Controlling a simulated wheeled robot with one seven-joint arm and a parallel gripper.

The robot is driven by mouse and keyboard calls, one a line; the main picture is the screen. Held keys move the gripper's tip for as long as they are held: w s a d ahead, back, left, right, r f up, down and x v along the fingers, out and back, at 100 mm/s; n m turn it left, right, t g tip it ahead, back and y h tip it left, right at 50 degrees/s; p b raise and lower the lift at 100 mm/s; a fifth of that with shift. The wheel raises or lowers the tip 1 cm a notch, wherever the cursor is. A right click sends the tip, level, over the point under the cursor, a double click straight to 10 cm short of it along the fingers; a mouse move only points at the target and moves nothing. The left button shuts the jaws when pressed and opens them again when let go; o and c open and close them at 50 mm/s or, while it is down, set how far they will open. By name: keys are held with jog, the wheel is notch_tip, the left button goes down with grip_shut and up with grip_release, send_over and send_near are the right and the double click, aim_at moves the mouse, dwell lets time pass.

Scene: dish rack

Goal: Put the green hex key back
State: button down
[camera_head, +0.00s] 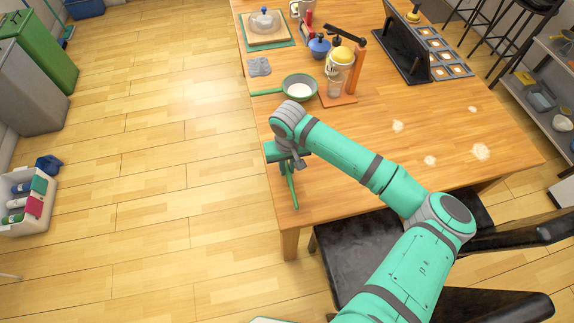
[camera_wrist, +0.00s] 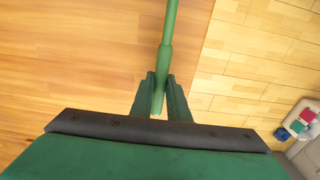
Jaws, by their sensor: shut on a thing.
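My gripper (camera_head: 288,168) is at the table's left edge, near its front corner. It is shut on a long green rod, the green hex key (camera_head: 292,191). In the wrist view, the green hex key (camera_wrist: 169,28) runs from between the two fingers (camera_wrist: 161,92) up past the top edge of the picture. A thicker sleeve shows partway along it. No bend shows, and its far end is out of the wrist view.
A black rack (camera_head: 402,45) stands at the back right. Black chairs (camera_head: 360,245) stand at the front edge.

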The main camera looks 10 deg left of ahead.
jog(key=shift+f, duration=0.1)
dwell(0.3)
jog(key=shift+w+f+g, duration=0.15)
jog(key=shift+f+g, duration=0.3)
jog(key=shift+g, duration=0.05)
jog(key=c, duration=2)
grip_release()
jog(key=o, duration=0.5)
jog(key=shift+a, duration=0.1)
jog(key=shift+o, duration=0.2)
